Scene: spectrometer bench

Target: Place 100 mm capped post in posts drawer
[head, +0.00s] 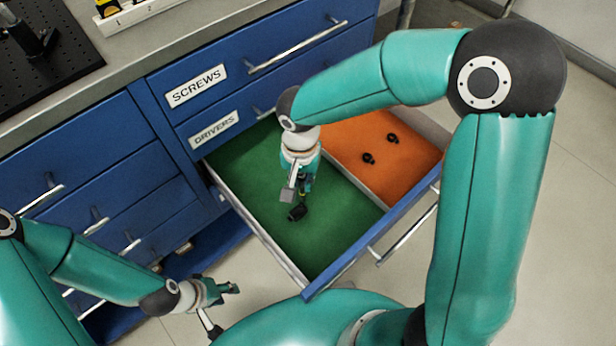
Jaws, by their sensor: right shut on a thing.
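My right gripper (298,195) reaches down over the green compartment of an open blue drawer (345,268). It is shut on the capped post (298,212), of which a small dark end shows below the fingers. The rest of the post is hidden by the gripper. I cannot tell whether the post touches the green floor. My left gripper (224,308) is low at the left, outside the drawer, with its fingers apart and empty. No label for the open drawer shows.
A divider separates the green compartment from an orange one (400,165) holding two small black parts (368,158). Closed drawers above are labelled SCREWS (196,87) and DRIVERS (214,130). A black perforated board (60,50) lies on the bench top. Green floor around the post is clear.

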